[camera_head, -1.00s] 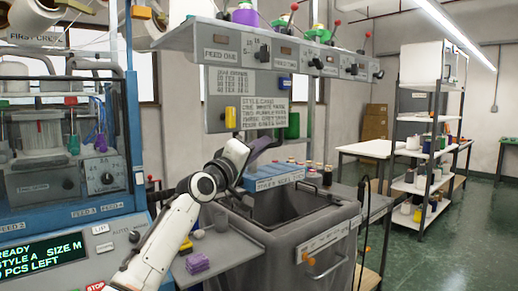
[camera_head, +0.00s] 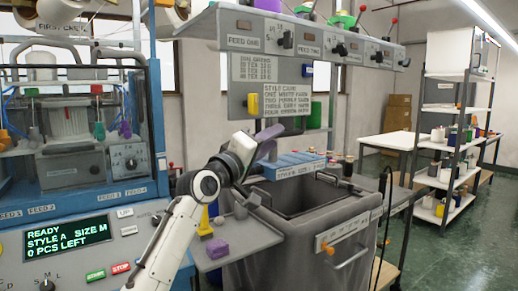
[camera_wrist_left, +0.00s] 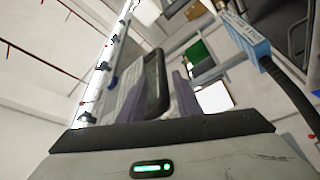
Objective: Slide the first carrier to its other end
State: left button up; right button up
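The knitting machine (camera_head: 75,190) is at the left of the head view. Small coloured carriers show inside its opening: an orange one (camera_head: 4,138) at the left edge, a green one (camera_head: 99,131) and a purple one (camera_head: 125,129). I cannot tell which is the first carrier. My left gripper (camera_head: 268,140) is to the right of the machine, in front of the label board and apart from the carriers. The wrist view shows its two purple fingers (camera_wrist_left: 158,95) spread, with no clearly held object between them. My right gripper is not in view.
A control panel (camera_head: 75,245) reads "STYLE A SIZE M, 0 PCS LEFT". A grey tray (camera_head: 215,262) holds a purple block (camera_head: 217,248). A grey bin (camera_head: 300,235) and a blue labelled block (camera_head: 295,165) stand to the right. A feed rail (camera_head: 310,40) hangs above.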

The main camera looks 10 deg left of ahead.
pick_arm(q)
jog(key=shift+b+v, duration=0.4)
jog(key=shift+v, duration=2.2)
jog(key=shift+a, duration=0.1)
jog(key=s+a+f+m+g+y, duration=0.15)
jog(key=s+f, duration=0.25)
jog(key=f, duration=1)
jog(key=s+a+f+g+y, duration=0.15)
jog(key=s+f, duration=0.25)
jog(key=f, duration=1)
jog(key=s+a+f+m+g+y, duration=0.15)
jog(key=s+f, duration=0.25)
jog(key=f, duration=0.9)
jog(key=s+f+m+g, duration=0.1)
jog(key=s+f, duration=0.6)
jog(key=s, duration=0.3)
jog(key=s+a+f+m+g+y, duration=0.1)
jog(key=s+f+m+g, duration=0.1)
jog(key=s+f, duration=0.5)
jog(key=s+a+f+m+g+y, duration=0.1)
jog(key=s+f, duration=0.6)
jog(key=s, duration=0.7)
jog(key=shift+a+f+m+g, duration=0.25)
jog(key=shift+f+m+g, duration=0.1)
jog(key=shift+m+g, duration=0.3)
jog(key=shift+w+y, duration=0.1)
jog(key=shift+y, duration=0.15)
